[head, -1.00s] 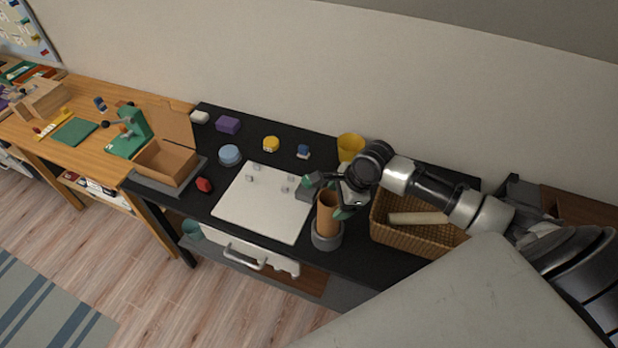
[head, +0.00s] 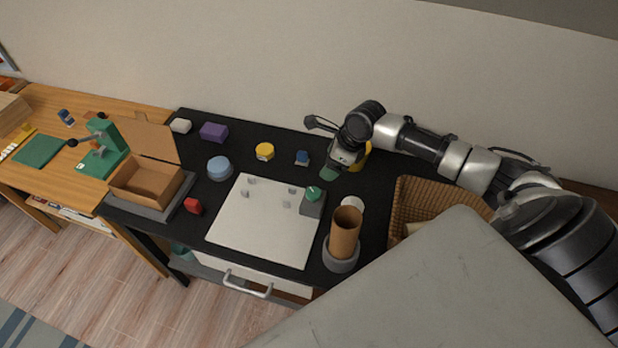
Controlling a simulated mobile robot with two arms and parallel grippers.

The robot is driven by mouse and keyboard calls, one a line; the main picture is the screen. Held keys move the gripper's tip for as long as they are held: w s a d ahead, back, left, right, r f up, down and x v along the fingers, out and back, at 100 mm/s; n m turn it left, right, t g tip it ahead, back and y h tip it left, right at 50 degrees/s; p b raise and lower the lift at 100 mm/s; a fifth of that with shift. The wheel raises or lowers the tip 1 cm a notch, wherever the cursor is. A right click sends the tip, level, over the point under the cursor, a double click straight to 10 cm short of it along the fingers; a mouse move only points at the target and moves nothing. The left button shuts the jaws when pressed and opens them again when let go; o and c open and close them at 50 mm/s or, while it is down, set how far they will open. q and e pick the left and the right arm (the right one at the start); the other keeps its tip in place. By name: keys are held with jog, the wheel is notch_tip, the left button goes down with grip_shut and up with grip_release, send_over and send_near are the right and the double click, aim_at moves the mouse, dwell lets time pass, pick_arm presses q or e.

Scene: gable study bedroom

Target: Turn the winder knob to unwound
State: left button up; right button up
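A small grey block with a round green knob (head: 313,193) on top sits at the back right corner of a white board (head: 262,232) on the black desk. I take this green knob to be the winder knob; its markings are too small to read. My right gripper (head: 332,173) points down just behind and to the right of the knob, apart from it. Its fingers are small and overlap, so I cannot tell whether they are open. My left gripper is out of view.
A brown cylinder (head: 346,231) stands in a grey holder right of the board. A wicker basket (head: 405,203) is further right. A yellow object (head: 264,151), a blue item (head: 302,157) and a light-blue round tin (head: 219,168) stand behind the board.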

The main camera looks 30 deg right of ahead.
jog(key=b, duration=0.4)
send_near(314, 192)
jog(key=r, duration=0.1)
jog(key=x, duration=1)
jog(key=shift+s+f, duration=0.1)
jog(key=shift+f, duration=0.05)
jog(key=c, duration=0.9)
jog(key=shift+p, duration=0.4)
